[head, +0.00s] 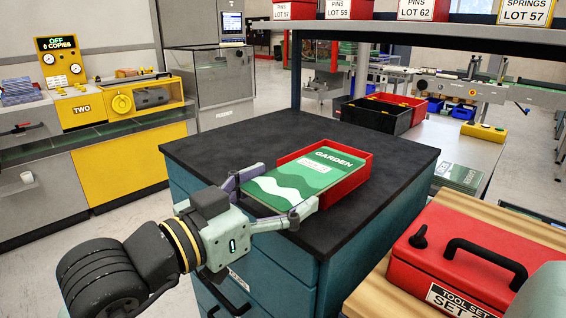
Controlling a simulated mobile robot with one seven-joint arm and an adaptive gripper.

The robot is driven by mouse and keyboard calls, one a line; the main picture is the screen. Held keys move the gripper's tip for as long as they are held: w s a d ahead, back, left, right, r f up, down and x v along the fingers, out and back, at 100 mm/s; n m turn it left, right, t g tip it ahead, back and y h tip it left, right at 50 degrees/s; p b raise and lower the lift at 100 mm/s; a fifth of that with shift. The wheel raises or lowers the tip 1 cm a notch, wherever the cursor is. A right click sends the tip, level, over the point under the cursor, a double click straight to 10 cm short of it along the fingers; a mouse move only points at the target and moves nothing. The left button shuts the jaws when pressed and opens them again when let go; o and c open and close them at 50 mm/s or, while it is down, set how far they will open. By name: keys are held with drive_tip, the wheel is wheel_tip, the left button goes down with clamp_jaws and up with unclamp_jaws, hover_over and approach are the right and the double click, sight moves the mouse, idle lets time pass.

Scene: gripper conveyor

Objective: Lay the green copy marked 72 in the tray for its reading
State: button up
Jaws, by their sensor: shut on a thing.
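A green book titled GARDEN (308,179), with white wave shapes and a small pale label, is over the red tray (367,163) on the dark cabinet top. The number on its label is too small to read. My gripper (262,199) is shut on the book's near end, one finger on each side. The tray's back and right walls show around the book; its near side is hidden. I cannot tell whether the book touches the tray floor. Another green book (459,176) lies on the bench at the right; I cannot read its number.
The dark worktop (215,150) is bare left of and behind the tray. A red toolbox (470,260) stands on a wooden surface at the front right. A shelf (400,30) with labelled bins overhangs the back. A yellow machine (120,105) stands at the left.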

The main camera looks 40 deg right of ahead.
drive_tip(key=w+d, duration=0.4)
drive_tip(key=w, duration=0.1)
drive_tip(key=w+d+f+p, duration=0.1)
drive_tip(key=w+d, duration=0.2)
wheel_tip(320, 180, down, 3)
drive_tip(key=shift+f+p, duration=0.15)
drive_tip(key=shift+p, duration=0.3)
drive_tip(key=shift+d+f, duration=0.1)
drive_tip(key=shift+f, duration=0.1)
drive_tip(key=shift+f+b, duration=0.4)
drive_tip(key=shift+b, duration=0.15)
drive_tip(key=o, duration=1.3)
drive_tip(key=shift+r, duration=0.1)
